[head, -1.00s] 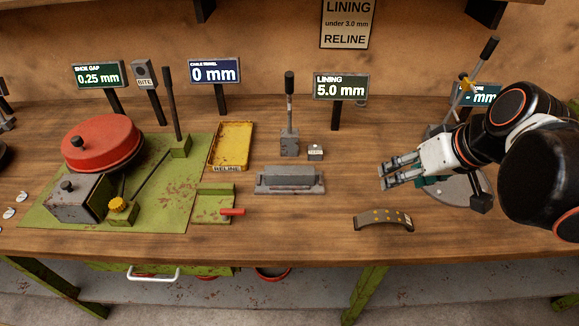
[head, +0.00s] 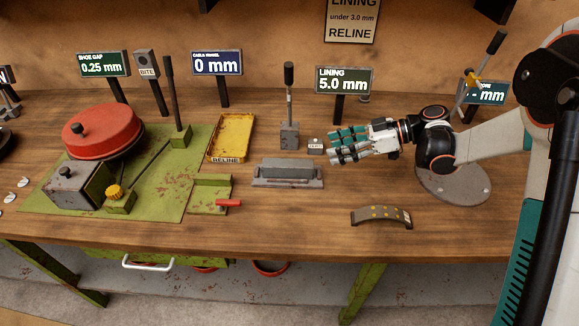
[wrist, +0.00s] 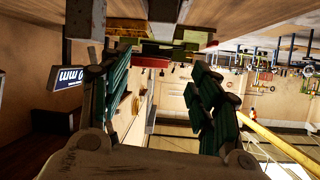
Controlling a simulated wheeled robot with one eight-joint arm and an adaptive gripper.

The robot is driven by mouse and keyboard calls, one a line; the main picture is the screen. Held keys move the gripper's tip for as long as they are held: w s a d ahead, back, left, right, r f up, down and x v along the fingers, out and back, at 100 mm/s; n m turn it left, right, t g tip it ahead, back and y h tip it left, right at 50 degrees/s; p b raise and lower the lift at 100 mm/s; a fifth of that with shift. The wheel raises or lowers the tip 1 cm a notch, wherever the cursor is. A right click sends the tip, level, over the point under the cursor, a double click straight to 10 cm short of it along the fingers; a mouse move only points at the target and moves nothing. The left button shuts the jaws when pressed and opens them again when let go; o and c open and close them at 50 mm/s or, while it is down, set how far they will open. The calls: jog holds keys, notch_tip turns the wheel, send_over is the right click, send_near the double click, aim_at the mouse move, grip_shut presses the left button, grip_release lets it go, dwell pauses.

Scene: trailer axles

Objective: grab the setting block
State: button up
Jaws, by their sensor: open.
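A small light-grey block (head: 315,145) with a label on top stands on the bench in the head view. It is the likeliest setting block, though its label is too small to read. My gripper (head: 333,146) is open and empty just right of it, fingers pointing left. In the picture the fingertips nearly reach the block; whether they touch it I cannot tell. In the wrist view the picture is upside down and both fingers (wrist: 158,65) are spread. A grey block shape (wrist: 85,18) shows at the top there; I cannot tell which object it is.
A lever gauge (head: 289,135) stands just left of the small block. A larger grey block on a base (head: 287,173) sits in front. A curved lining shoe (head: 381,217) lies nearer the front edge. A yellow tray (head: 231,137) and red drum (head: 102,132) are left.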

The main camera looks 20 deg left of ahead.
aim_at(290, 163)
jog(key=a+f, duration=0.2)
jog(key=a, duration=0.1)
jog(key=s+a+f+n+b, duration=0.1)
jog(key=a+f, duration=0.1)
jog(key=a, duration=0.1)
jog(key=a+f+n+g+y+b, duration=0.1)
jog(key=a, duration=0.2)
jog(key=shift+s+f, duration=0.3)
jog(key=shift+f, duration=0.1)
jog(key=b+x, duration=0.1)
jog(key=x, duration=0.1)
jog(key=b+x, duration=0.1)
jog(key=x, duration=0.1)
jog(key=shift+a+f, duration=0.15)
jog(key=shift+f, duration=0.2)
jog(key=shift+s+a, duration=0.1)
jog(key=shift+a, duration=0.25)
grip_shut()
